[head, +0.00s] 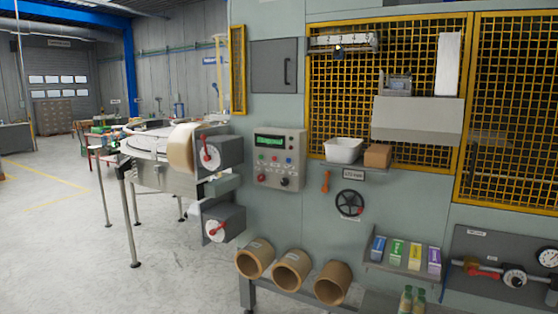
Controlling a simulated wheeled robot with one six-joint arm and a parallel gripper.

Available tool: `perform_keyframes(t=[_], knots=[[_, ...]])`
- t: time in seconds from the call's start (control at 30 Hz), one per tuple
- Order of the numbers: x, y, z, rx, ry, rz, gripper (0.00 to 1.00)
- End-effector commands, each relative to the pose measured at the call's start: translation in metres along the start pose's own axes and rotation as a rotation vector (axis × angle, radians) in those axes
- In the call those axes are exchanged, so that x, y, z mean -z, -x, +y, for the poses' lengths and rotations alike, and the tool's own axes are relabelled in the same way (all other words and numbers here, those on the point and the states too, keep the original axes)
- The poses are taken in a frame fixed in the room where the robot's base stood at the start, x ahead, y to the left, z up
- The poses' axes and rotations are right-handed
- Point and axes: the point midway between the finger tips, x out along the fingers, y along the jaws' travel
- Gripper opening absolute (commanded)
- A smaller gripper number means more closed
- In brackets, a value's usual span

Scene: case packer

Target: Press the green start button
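A beige control panel (291,172) is mounted on the grey machine front near the middle of the head view. It has a dark display (270,141) with green lettering at its top. Below the display are several small coloured buttons and knobs, including a dark knob (284,181) near the bottom. They are too small for me to tell surely which one is the green start button. My gripper is not in view, and nothing covers the panel.
A tape roll (183,148) and two grey boxes with red levers stick out left of the panel. A round conveyor table (148,148) stands further left. Cardboard tubes (291,270) lie below the panel, with a black handwheel (349,204) to its right. The floor at left is open.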

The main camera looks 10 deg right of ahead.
Motion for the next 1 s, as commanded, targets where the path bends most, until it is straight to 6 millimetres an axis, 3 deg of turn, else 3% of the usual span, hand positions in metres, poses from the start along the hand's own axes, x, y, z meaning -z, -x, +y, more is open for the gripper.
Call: perform_keyframes(t=[1.0], knots=[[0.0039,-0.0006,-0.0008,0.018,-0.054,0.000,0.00]])
